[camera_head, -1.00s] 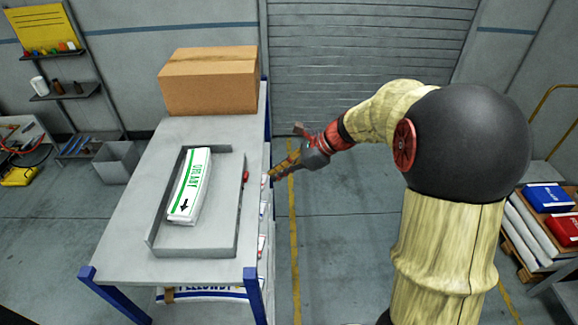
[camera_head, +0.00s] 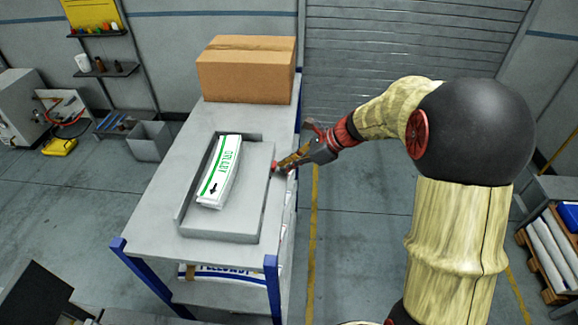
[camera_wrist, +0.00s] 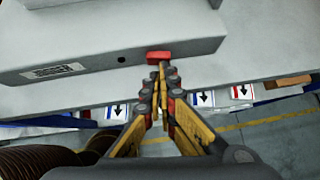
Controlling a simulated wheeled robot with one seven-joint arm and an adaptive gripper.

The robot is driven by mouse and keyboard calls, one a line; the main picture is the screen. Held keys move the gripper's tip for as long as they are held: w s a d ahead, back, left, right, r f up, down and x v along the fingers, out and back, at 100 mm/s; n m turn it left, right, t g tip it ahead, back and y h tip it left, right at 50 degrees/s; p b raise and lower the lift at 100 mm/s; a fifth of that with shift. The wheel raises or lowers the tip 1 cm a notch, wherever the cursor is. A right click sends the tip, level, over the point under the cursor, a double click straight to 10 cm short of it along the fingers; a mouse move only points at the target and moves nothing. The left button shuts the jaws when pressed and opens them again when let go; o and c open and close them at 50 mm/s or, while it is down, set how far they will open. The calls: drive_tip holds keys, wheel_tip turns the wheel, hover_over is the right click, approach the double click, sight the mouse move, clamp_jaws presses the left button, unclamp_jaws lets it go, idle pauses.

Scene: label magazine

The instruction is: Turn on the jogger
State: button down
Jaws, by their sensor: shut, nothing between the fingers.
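The jogger (camera_head: 262,190) is a grey tray-like unit on the bench, with a raised back and left wall. A white stack with green print (camera_head: 222,170) lies in it, tilted. A small red switch (camera_wrist: 158,57) sits on the jogger's side wall, with a dark hole and a printed label to its left in the wrist view. My gripper (camera_head: 281,167) is shut and empty at the jogger's right side. In the wrist view its fingertips (camera_wrist: 162,68) are right at the switch's lower edge. I cannot tell whether they touch it.
The jogger stands on a grey bench (camera_head: 160,225) with blue legs. A cardboard box (camera_head: 246,75) sits at its far end. Labelled packs (camera_wrist: 204,98) lie on the shelf below. Open floor (camera_head: 345,235) lies right of the bench; a pallet with stacks (camera_head: 548,265) stands farther right.

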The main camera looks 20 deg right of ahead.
drive_tip(key=shift+w+r+n+g+p, duration=0.1)
drive_tip(key=shift+w+n+g+p, duration=0.2)
drive_tip(key=shift+n+g+p, duration=0.1)
drive_tip(key=shift+w, duration=0.2)
drive_tip(key=shift+s+a, duration=0.1)
drive_tip(key=shift+s, duration=0.3)
drive_tip(key=shift+s+a, duration=0.35)
drive_tip(key=shift+s, duration=0.15)
drive_tip(key=shift+d, duration=0.1)
